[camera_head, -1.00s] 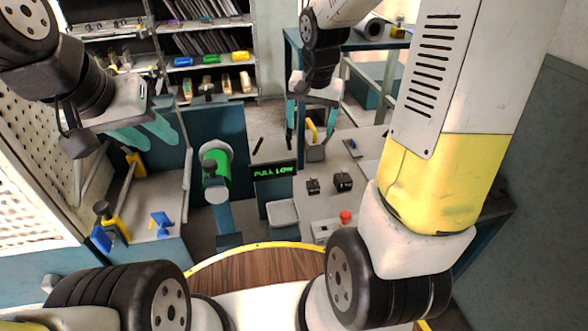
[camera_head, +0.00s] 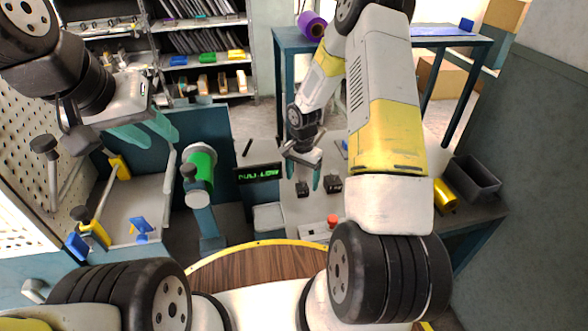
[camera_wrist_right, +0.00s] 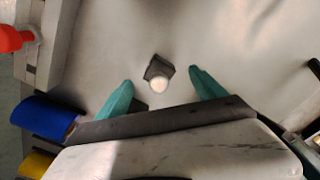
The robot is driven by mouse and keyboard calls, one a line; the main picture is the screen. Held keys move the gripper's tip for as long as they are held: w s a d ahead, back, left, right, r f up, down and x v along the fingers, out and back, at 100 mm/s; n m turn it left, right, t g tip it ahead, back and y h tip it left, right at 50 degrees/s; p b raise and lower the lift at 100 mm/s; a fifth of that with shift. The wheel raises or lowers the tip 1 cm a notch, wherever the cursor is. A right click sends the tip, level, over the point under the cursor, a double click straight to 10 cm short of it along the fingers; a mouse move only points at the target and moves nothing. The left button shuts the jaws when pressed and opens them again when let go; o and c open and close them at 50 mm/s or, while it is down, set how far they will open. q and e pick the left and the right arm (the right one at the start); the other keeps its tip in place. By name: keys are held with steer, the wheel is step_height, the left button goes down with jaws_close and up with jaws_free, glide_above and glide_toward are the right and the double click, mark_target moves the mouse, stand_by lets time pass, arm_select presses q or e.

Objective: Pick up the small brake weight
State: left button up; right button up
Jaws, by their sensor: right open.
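Two small dark weights stand on the grey bench: a smaller left one (camera_head: 302,189) and a larger right one (camera_head: 335,184). My right gripper (camera_head: 303,176) is open and empty, just above and behind the smaller weight. In the right wrist view a dark block with a pale round knob (camera_wrist_right: 158,76) lies between and beyond the open teal fingers, not touched. A second dark shape is partly hidden by the left finger there. My left gripper (camera_head: 158,140) hangs at the left, its teal fingers apart and empty.
A sign (camera_head: 258,173) and a green roll (camera_head: 201,166) stand left of the weights. A red button (camera_head: 332,220) is in front of them. A dark bin (camera_head: 470,178) and a yellow roll (camera_head: 444,196) are at the right. Bench around the weights is mostly clear.

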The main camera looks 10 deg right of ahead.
mark_target(302, 178)
step_height(302, 178, down, 3)
steer(key=shift+s+f, duration=0.1)
steer(key=shift+c, duration=0.3)
jaws_close()
